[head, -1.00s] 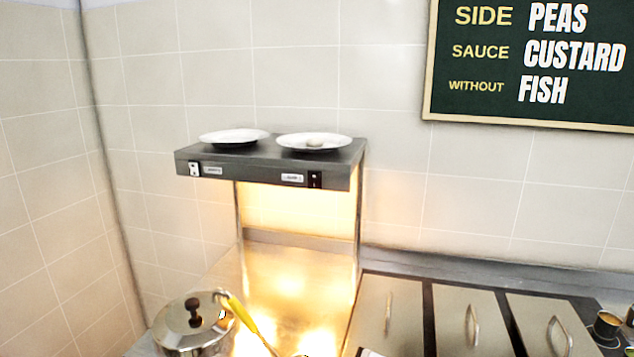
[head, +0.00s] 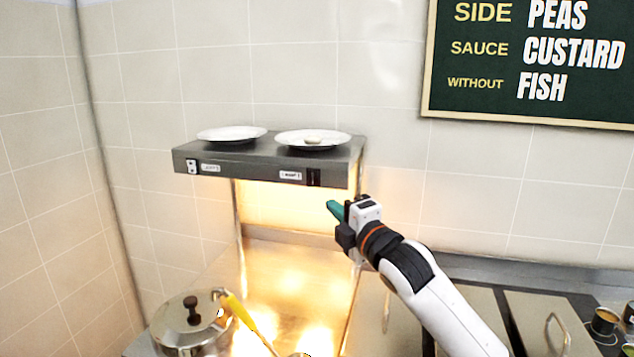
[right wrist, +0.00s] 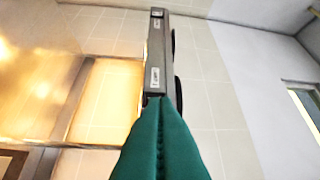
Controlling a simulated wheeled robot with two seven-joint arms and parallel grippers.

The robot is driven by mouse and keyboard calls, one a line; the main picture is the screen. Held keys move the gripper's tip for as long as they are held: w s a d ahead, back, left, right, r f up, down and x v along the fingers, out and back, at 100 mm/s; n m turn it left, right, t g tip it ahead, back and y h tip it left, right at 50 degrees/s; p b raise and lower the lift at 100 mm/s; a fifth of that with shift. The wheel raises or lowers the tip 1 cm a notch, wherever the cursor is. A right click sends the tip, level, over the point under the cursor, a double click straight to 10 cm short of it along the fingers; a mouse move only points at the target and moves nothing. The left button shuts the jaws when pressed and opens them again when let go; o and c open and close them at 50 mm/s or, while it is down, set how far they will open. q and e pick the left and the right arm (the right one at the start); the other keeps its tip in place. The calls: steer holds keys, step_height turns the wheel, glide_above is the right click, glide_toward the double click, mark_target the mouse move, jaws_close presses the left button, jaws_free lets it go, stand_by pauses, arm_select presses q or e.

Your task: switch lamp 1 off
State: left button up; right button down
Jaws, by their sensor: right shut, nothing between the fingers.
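The heat-lamp shelf (head: 240,163) stands over the counter; its front face also shows in the right wrist view (right wrist: 156,50). The label that seems to read lamp 1 (head: 290,176) is at the right of its front, with a dark switch (head: 314,178) beside it. A white switch (head: 192,167) and a blurred label sit at the left end. Warm light glows beneath the shelf. My right gripper (head: 334,208), with teal fingers, is shut and empty, below and right of the dark switch. In the right wrist view its fingertips (right wrist: 160,104) cover the switch area. My left gripper is out of view.
Two white plates (head: 231,133) (head: 312,139) lie on the shelf. A lidded pot (head: 192,322) and a yellow-handled utensil (head: 246,318) are below left. Lidded containers (head: 538,318) line the counter at right. A menu board (head: 530,65) hangs on the wall.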

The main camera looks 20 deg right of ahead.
steer(key=shift+w, duration=0.1)
steer(key=p, duration=0.4)
glide_toward(308, 174)
steer(key=w+a, duration=0.3)
steer(key=shift+w+d+r+p, duration=0.1)
steer(key=shift+w+d+p, duration=0.2)
steer(key=shift+w+d, duration=0.3)
steer(key=shift+w+d+r+p, duration=0.1)
steer(key=shift+w+d+p, duration=0.25)
steer(key=shift+w, duration=0.4)
